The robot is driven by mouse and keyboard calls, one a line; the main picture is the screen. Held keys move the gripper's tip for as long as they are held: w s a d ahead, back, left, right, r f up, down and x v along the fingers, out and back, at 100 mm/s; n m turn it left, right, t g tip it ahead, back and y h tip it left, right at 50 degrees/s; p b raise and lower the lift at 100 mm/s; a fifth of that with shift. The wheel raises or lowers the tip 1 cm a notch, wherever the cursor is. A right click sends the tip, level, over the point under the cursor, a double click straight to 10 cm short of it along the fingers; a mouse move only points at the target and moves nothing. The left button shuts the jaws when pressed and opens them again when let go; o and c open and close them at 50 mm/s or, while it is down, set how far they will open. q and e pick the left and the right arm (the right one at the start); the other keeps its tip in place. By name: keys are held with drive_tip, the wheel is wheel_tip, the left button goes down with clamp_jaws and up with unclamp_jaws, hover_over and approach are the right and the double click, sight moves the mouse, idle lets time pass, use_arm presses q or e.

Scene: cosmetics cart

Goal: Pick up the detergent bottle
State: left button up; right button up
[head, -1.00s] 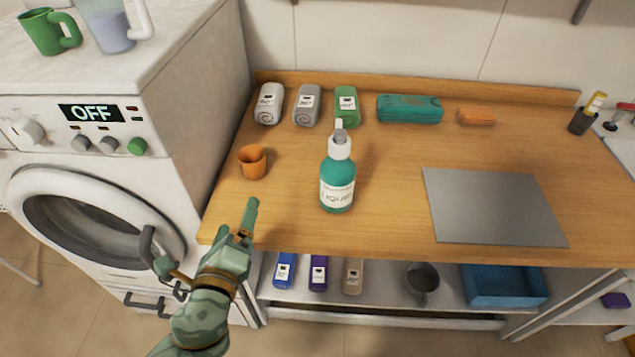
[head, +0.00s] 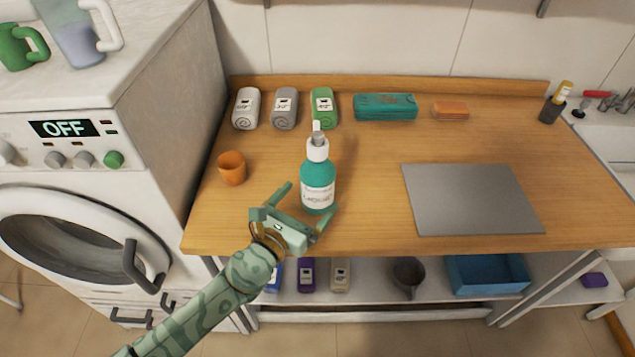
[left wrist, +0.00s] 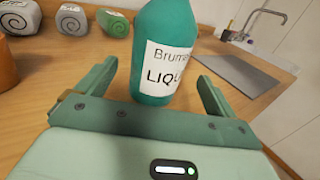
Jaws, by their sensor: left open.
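The teal detergent bottle (head: 318,185) with a white cap and a label stands upright on the wooden counter (head: 370,220). My left gripper (head: 306,198) is open and low over the counter's front, in front of the bottle. In the left wrist view the bottle (left wrist: 166,55) stands ahead, between the lines of the two spread fingers (left wrist: 152,88), slightly left of the middle of the picture. My right gripper is not in view.
An orange cup (head: 232,168) stands left of the bottle. Rolled towels (head: 285,108) and a teal case (head: 385,107) line the back. A grey board (head: 470,199) lies to the right. A washing machine (head: 75,190) stands left. The counter between bottle and board is clear.

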use_arm(q)
drive_tip(key=x, duration=0.5)
drive_tip(key=shift+w+a+r+b, duration=0.1)
drive_tip(key=shift+w+b, duration=0.05)
drive_tip(key=shift+b, duration=0.2)
drive_tip(key=shift+c, duration=0.3)
drive_tip(key=shift+r, duration=0.1)
drive_tip(key=c, duration=1.4)
